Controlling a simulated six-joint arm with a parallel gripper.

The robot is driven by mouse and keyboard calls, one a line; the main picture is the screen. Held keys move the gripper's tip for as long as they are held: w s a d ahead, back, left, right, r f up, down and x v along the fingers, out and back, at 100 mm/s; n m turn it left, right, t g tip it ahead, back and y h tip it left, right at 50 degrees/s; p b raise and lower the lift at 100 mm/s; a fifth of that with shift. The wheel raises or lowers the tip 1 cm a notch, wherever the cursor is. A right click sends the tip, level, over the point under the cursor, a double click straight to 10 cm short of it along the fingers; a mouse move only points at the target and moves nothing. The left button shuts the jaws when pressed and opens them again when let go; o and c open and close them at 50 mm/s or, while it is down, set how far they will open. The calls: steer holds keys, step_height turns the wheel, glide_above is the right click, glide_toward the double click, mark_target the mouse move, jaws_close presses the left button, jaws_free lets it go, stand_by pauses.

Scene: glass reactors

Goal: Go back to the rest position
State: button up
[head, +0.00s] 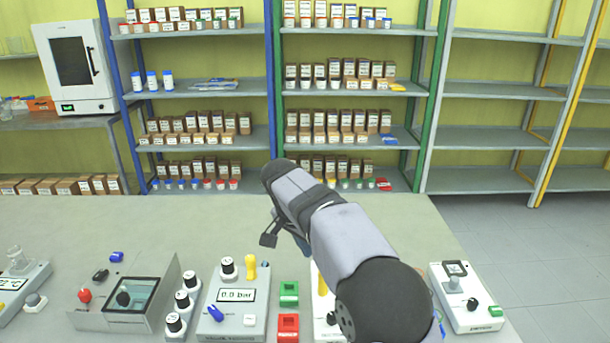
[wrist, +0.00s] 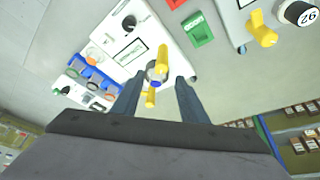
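My gripper (head: 285,242) hangs over the back part of the bench, in front of the shelves, with my arm reaching in from the lower right. In the wrist view the two dark fingers of my gripper (wrist: 158,92) stand apart with a gap between them. A yellow valve handle (wrist: 163,58) with a blue part shows in that gap, on a white device beyond the fingers. I see nothing held. In the head view the yellow handle (head: 322,284) is partly hidden by my arm.
The bench (head: 200,225) carries a pressure box (head: 235,295) reading 0.0 bar, green (head: 289,293) and red (head: 288,327) blocks, a white device (head: 467,297) at right and a grey console (head: 120,295) at left. The bench's back strip is clear. Loaded shelves (head: 200,90) stand behind.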

steer(key=s+d+f+n+g+y+p, duration=0.1)
steer(key=s+d+f+n, duration=0.2)
steer(key=s, duration=0.7)
steer(key=s+d+f+n+g+y+p, duration=0.1)
steer(key=s+d+f+n, duration=0.2)
steer(key=s, duration=0.7)
steer(key=s+d+f+n+g+y+p, duration=0.1)
steer(key=s+d+f+n, duration=0.2)
steer(key=s, duration=0.7)
step_height(320, 180, down, 2)
steer(key=shift+d+f+p, duration=0.1)
steer(key=shift+d+p, duration=0.25)
steer(key=shift+d, duration=0.75)
